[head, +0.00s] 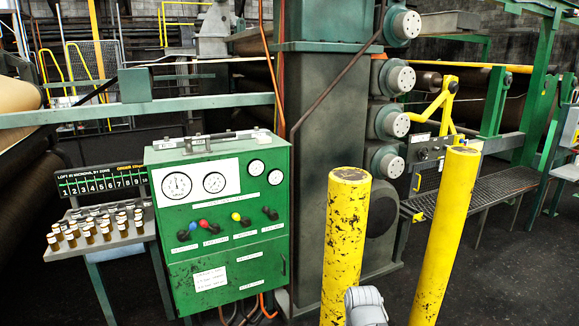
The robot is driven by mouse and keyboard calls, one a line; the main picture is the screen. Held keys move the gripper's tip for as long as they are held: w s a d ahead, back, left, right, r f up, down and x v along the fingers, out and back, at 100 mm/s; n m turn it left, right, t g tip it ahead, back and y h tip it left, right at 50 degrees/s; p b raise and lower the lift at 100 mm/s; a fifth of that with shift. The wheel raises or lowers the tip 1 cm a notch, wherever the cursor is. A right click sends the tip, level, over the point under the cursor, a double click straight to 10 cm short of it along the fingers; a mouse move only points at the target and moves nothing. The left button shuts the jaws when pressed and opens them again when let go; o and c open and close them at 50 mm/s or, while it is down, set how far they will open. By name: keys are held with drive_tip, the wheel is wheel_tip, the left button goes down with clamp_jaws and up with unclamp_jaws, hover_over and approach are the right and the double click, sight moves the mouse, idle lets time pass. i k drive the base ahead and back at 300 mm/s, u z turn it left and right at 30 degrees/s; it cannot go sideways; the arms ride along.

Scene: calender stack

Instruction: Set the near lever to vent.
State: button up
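A green control cabinet (226,225) stands left of centre, with gauges and white label strips on its front. Below the gauges is a row of black handles, with a blue knob (193,226), a red knob (203,223) and a yellow knob (236,216) among them. A black handle (270,213) is at the right end of the row. A dark bar (215,137) lies along the cabinet top beside small white labels. I cannot tell which of these is the near lever, and the label words are too small to read. My gripper is not in view; a grey part of my arm shows at the bottom edge.
Two yellow posts (345,240) (446,235) stand right of the cabinet, close to me. A side table (100,245) with several small bottles adjoins the cabinet on the left. Behind stands a dark column (325,130) with stacked rollers. Orange hoses (262,308) hang beneath the cabinet.

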sight(193, 226)
drive_tip(key=k, duration=1.35)
drive_tip(key=u, duration=0.35)
drive_tip(key=i, duration=1)
drive_tip(key=u, duration=0.4)
drive_tip(key=i, duration=0.95)
drive_tip(key=z, duration=0.45)
